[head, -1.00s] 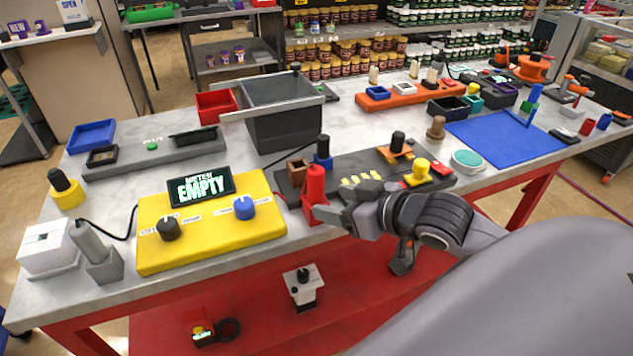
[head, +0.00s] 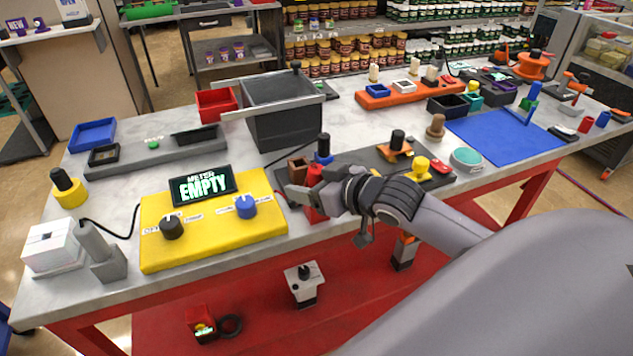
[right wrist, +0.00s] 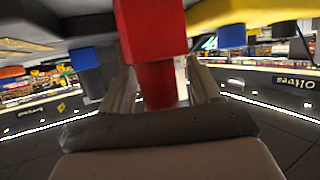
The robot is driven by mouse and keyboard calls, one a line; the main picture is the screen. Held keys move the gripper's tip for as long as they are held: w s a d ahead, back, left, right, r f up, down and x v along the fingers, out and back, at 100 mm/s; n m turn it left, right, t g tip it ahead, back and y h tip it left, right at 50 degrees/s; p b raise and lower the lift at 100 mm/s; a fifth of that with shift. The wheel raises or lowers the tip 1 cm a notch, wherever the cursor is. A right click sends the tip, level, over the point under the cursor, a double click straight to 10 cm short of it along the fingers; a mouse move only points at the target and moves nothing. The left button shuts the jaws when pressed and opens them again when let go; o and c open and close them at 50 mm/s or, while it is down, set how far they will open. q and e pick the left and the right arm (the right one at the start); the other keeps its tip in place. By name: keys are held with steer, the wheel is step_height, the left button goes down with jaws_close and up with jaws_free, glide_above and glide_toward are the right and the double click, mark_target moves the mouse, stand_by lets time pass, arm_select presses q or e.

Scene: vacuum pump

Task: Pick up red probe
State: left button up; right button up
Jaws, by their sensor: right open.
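The red probe (head: 315,174) stands upright in its red holder (head: 317,214) at the front left corner of the dark grey tray (head: 434,181). My right gripper (head: 309,190) is at the probe and partly covers it and the holder. Whether a finger touches the probe I cannot tell. My left gripper is not in view.
The yellow meter box (head: 212,240) with its EMPTY display is just left of the probe. A large grey bin (head: 290,130) is farther back. My right arm comes in from the right.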

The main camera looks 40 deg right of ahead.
steer(key=shift+w, duration=0.15)
steer(key=c, duration=1)
steer(key=shift+c, duration=0.2)
steer(key=shift+r, duration=0.1)
